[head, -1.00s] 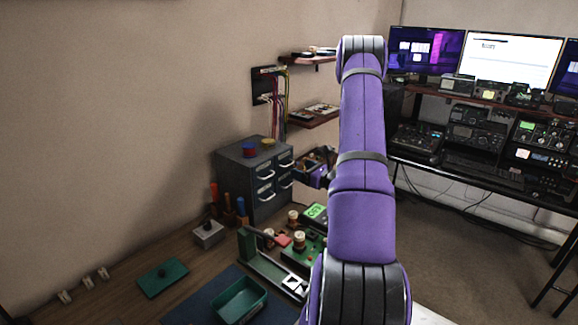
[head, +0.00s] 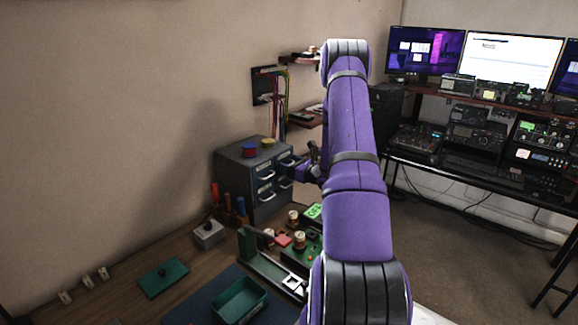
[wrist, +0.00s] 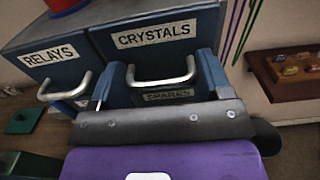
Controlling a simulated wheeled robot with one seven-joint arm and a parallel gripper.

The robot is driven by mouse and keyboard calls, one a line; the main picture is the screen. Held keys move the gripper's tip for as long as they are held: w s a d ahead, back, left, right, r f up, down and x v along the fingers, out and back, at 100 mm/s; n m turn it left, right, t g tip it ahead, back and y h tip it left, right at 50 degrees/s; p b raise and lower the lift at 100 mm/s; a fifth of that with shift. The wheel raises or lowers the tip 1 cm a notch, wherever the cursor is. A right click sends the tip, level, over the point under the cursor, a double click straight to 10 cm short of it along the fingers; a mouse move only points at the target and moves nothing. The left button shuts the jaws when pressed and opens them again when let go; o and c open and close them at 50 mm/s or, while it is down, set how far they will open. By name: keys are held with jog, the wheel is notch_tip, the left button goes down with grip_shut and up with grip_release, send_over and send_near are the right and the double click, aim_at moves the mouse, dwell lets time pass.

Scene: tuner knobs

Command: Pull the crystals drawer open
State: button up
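The crystals drawer (wrist: 158,38) is the upper right drawer of a grey-blue cabinet (head: 240,166), labelled CRYSTALS. My gripper (wrist: 160,62) is open, with one blue finger on each side of the handle. The handle lies between the fingers, and neither finger is clearly touching it. In the head view my gripper (head: 303,168) is at the cabinet's right front, partly hidden by my arm.
Below is the spares drawer (wrist: 168,96), partly covered by my gripper. A red spool (wrist: 64,4) and a shelf (wrist: 285,75) are near the cabinet. The bench holds a green tray (head: 240,301) and a grey box (head: 208,233).

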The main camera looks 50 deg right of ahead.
jog(key=shift+s+d, duration=0.1)
jog(key=shift+s, duration=0.3)
jog(key=shift+c, duration=0.3)
jog(key=s, duration=1)
jog(key=shift+s, duration=0.4)
jog(key=o, duration=0.9)
jog(key=s, duration=1)
jog(key=shift+s, duration=0.35)
